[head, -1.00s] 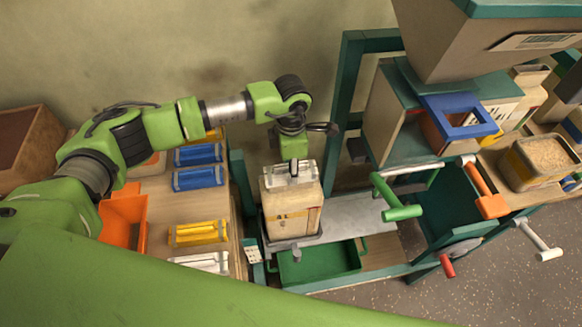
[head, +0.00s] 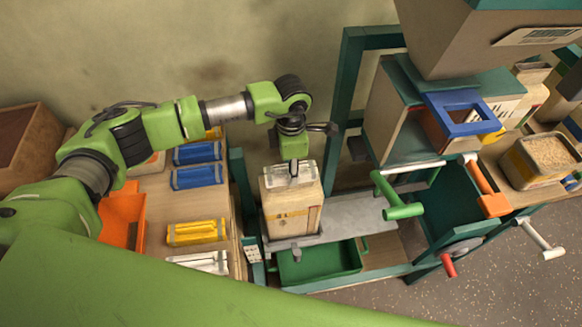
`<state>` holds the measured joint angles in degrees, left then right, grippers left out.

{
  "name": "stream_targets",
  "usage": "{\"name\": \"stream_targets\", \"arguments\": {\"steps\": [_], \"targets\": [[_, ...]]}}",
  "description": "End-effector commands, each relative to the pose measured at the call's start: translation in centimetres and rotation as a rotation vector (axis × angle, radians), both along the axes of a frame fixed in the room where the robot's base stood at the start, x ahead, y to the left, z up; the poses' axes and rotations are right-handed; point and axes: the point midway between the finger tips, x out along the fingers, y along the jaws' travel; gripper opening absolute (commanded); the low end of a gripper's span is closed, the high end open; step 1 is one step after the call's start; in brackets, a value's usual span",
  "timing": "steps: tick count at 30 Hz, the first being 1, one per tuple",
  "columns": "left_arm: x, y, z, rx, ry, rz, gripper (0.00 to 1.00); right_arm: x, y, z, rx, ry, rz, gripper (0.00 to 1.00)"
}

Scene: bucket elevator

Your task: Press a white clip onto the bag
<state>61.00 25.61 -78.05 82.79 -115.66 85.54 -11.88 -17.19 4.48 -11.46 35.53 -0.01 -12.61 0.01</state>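The bag (head: 291,214) is a tan, upright sack with dark print and an orange mark, standing on a small grey platform. A white clip (head: 279,178) lies across its top edge. My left gripper (head: 294,172) comes down from above onto the middle of the clip. Its fingers are narrow and close together at the clip; whether they grip it or only touch it is too small to tell. Another white clip (head: 200,262) lies on the wooden table at the left. My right gripper is not in view.
Blue clips (head: 197,178) and yellow clips (head: 197,232) lie on the wooden table beside an orange bin (head: 122,219). A green tray (head: 319,262) sits in front of the bag. A machine with a green handle (head: 396,197) and an orange handle (head: 486,190) stands to the right.

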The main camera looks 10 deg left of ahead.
Motion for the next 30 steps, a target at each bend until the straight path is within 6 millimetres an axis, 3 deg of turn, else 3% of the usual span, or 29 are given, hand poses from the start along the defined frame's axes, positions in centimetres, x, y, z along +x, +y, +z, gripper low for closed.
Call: {"name": "stream_targets", "arguments": {"steps": [23,24,25,30], "targets": [[0.01,0.00,-0.72,0.000,0.000,0.000,0.14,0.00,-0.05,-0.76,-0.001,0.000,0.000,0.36],[0.00,0.00,-0.72,0.000,0.000,0.000,0.45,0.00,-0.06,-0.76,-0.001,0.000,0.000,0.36],[0.00,0.00,-0.72,0.000,0.000,0.000,0.53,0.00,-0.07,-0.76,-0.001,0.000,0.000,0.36],[0.00,0.00,-0.72,0.000,0.000,0.000,0.54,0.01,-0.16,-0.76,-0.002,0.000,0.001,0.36]]}}
